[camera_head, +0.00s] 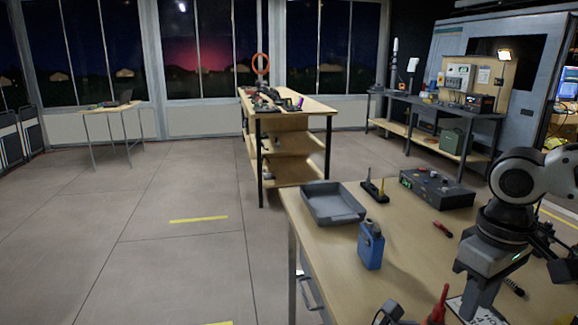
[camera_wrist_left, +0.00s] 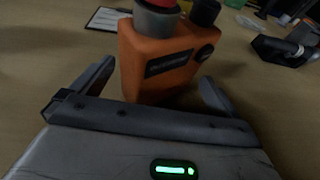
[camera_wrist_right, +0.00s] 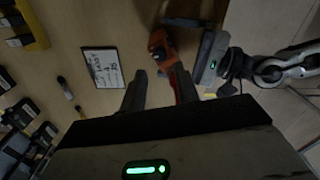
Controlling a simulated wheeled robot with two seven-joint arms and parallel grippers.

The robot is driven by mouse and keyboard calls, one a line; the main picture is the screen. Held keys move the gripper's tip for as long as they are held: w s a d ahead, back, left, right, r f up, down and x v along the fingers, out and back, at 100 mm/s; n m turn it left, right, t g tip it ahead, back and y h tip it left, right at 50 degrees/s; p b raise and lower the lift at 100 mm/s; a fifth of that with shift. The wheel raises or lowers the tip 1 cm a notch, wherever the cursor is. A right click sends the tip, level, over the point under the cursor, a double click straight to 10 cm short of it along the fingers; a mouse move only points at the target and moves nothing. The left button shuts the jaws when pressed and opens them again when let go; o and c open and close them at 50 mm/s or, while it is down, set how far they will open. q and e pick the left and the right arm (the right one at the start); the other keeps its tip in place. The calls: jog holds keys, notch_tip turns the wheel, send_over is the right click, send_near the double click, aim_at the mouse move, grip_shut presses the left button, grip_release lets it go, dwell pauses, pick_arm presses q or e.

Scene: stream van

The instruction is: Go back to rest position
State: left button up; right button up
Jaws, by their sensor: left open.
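An orange device (camera_wrist_left: 158,60) with a dark label and a red-and-grey top stands on the wooden table. My left gripper (camera_wrist_left: 150,92) is open, with one finger on each side of the device and visible room beside it. The device also shows in the right wrist view (camera_wrist_right: 160,42), with my left arm beside it. My right gripper (camera_wrist_right: 158,72) has its fingers apart above the table, and a red part shows close to its right finger. In the head view my right gripper (camera_head: 483,295) points down over the table's right side.
The near table holds a grey tray (camera_head: 332,203), a blue bottle-like container (camera_head: 370,246), a black box (camera_head: 437,187) and a white card (camera_wrist_right: 103,67). A shelved bench (camera_head: 290,115) stands behind. Open floor (camera_head: 150,240) lies to the left.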

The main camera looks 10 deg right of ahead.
pick_arm(q)
jog(key=shift+d+f, duration=0.1)
jog(key=shift+d, duration=0.1)
pick_arm(e)
jog(key=shift+f, duration=0.9)
